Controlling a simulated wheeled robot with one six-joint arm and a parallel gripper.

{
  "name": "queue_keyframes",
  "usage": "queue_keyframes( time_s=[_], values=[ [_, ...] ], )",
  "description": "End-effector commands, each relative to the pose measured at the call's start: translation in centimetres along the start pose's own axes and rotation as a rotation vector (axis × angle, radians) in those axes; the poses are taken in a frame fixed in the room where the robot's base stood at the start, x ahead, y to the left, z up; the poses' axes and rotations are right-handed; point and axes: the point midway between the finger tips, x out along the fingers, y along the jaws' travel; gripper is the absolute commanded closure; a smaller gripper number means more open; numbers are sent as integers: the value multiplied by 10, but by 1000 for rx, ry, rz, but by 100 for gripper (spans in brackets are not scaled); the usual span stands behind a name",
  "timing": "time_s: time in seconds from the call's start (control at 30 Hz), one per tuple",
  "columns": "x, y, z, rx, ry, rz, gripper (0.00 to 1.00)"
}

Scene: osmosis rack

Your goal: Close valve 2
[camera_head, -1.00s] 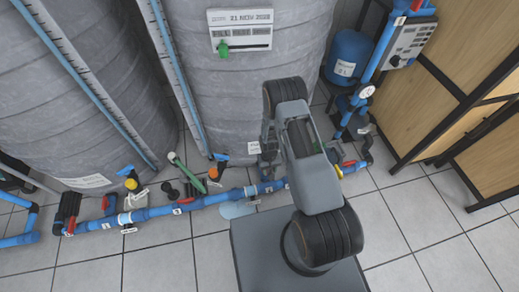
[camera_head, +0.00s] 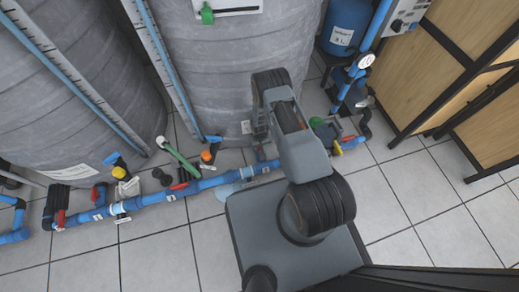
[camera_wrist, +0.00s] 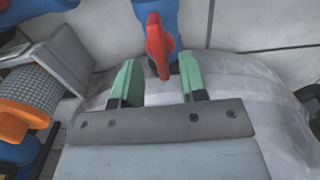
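A red valve handle (camera_wrist: 156,42) sits on a blue pipe fitting (camera_wrist: 158,12) at the top middle of the wrist view. My gripper (camera_wrist: 160,68) is open, with its two green fingers on either side of the lower part of this handle and gaps on both sides. No valve number is readable in the wrist view. In the head view my arm covers the gripper and part of the blue pipe line (camera_head: 148,200). Several red handles show along that line, one left of my arm (camera_head: 179,186) and one at the right end (camera_head: 348,138). I cannot tell which is valve 2.
Large grey tanks (camera_head: 235,75) stand behind the pipe. An orange fitting with a braided hose (camera_wrist: 22,118) is at the left of the wrist view. A blue vessel (camera_head: 345,28) and a wooden cabinet (camera_head: 430,75) stand at the right.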

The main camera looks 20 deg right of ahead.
Motion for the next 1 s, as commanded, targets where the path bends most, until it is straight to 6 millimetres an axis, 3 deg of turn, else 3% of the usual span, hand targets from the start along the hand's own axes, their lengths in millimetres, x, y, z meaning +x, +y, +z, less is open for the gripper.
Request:
queue_keyframes(
  time_s=[0.03, 0.2, 0.63, 1.0],
  values=[
    [10, 0, 1, 0, -1, 0, 61],
    [22, 0, 0, 0, -1, 0, 61],
    [26, 0, 0, 0, 0, 0, 61],
    [26, 0, 0, 0, 0, 0, 96]
  ],
)
